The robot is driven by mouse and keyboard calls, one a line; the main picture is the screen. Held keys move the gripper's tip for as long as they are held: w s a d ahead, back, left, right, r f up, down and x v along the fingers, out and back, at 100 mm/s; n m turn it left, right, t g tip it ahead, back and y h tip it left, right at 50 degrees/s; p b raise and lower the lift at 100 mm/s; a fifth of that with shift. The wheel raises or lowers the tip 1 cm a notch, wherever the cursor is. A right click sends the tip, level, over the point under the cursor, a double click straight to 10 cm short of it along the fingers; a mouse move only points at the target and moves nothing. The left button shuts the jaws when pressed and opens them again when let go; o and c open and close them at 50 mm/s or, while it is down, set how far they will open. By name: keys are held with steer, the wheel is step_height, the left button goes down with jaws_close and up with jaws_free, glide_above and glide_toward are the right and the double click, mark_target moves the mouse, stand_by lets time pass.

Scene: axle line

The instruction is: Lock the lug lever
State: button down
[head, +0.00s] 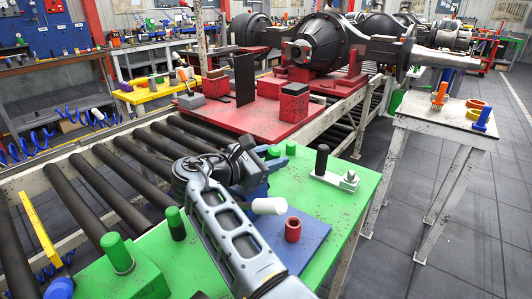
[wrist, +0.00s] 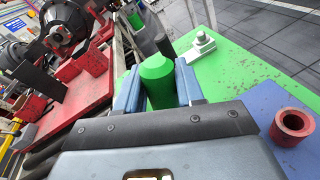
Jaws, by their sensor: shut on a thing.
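My gripper (wrist: 158,88) has its two blue-grey fingers on either side of an upright green handle (wrist: 160,75) with a rounded top, and is shut on it. I cannot tell for sure whether this handle is the lug lever. In the head view my gripper (head: 258,180) is low over the far part of the green table (head: 345,212); my arm and wrist hide much of the grip. Two green pegs show just behind it, a nearer one (head: 272,152) and a farther one (head: 290,147).
A black pin (head: 322,158) stands on a pale plate with a bolt (head: 349,180). A red ring (head: 292,229) and a white cylinder (head: 270,206) are at the blue mat (head: 306,243). A roller conveyor (head: 75,190) runs along the left.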

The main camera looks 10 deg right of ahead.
steer(key=shift+s+d+f+m+y+p, duration=0.2)
steer(key=shift+s+d+m+y+p, duration=0.1)
steer(key=shift+s+d+m+p, duration=0.25)
steer(key=shift+w+a, duration=0.1)
steer(key=shift+a, duration=0.05)
steer(key=c, duration=0.8)
jaws_free()
steer(key=shift+b+v, duration=0.65)
steer(key=shift+v, duration=3.25)
